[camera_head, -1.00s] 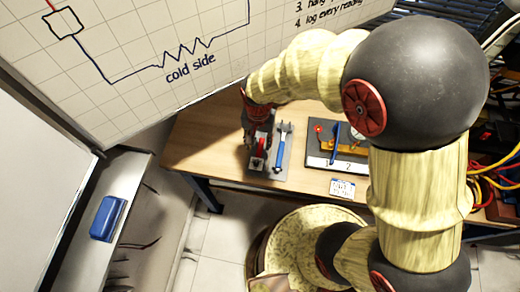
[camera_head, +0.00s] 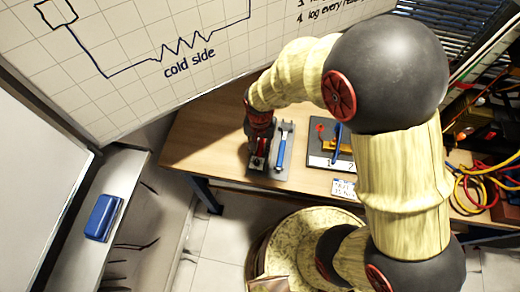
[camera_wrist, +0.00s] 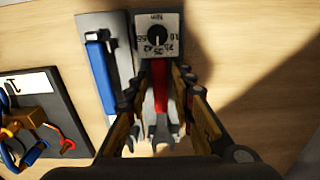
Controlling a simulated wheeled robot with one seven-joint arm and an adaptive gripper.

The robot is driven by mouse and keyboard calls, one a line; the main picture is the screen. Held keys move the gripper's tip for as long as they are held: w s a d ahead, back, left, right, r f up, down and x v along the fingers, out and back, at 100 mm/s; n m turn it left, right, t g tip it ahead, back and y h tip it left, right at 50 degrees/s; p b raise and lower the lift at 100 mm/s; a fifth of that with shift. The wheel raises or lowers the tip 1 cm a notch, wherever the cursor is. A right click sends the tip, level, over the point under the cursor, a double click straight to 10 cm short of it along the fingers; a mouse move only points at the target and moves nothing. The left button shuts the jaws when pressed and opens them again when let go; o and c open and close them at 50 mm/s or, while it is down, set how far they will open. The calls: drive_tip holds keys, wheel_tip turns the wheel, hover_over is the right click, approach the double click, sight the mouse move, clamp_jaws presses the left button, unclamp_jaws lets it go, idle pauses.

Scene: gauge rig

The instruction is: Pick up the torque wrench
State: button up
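The torque wrench (camera_head: 262,146) has a red grip and a square dial end marked Nm. It lies on a grey board (camera_head: 272,174), left of a blue-handled wrench (camera_head: 283,148). In the wrist view the torque wrench's dial (camera_wrist: 158,36) is at the top and its red grip (camera_wrist: 161,88) runs down between my fingers. My gripper (camera_wrist: 157,80) is open, one finger on each side of the grip, with gaps showing. The blue handle (camera_wrist: 102,72) is just left of my left finger. In the head view my gripper and wrist hide the torque wrench's far end.
A whiteboard (camera_head: 130,40) stands close behind the table. Coloured cables (camera_head: 490,180) lie at the far right.

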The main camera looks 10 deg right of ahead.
sight(260, 149)
clamp_jaws()
idle(0.4)
drive_tip(key=shift+r, duration=0.55)
wheel_tip(260, 149, up, 2)
drive_tip(key=shift+w+r+p, duration=0.1)
drive_tip(key=shift+p, duration=0.4)
drive_tip(key=s+d+r+p, duration=0.3)
drive_tip(key=s+r, duration=0.6)
drive_tip(key=s, duration=0.4)
drive_tip(key=shift+s+r+p, duration=0.4)
drive_tip(key=shift+p, duration=0.1)
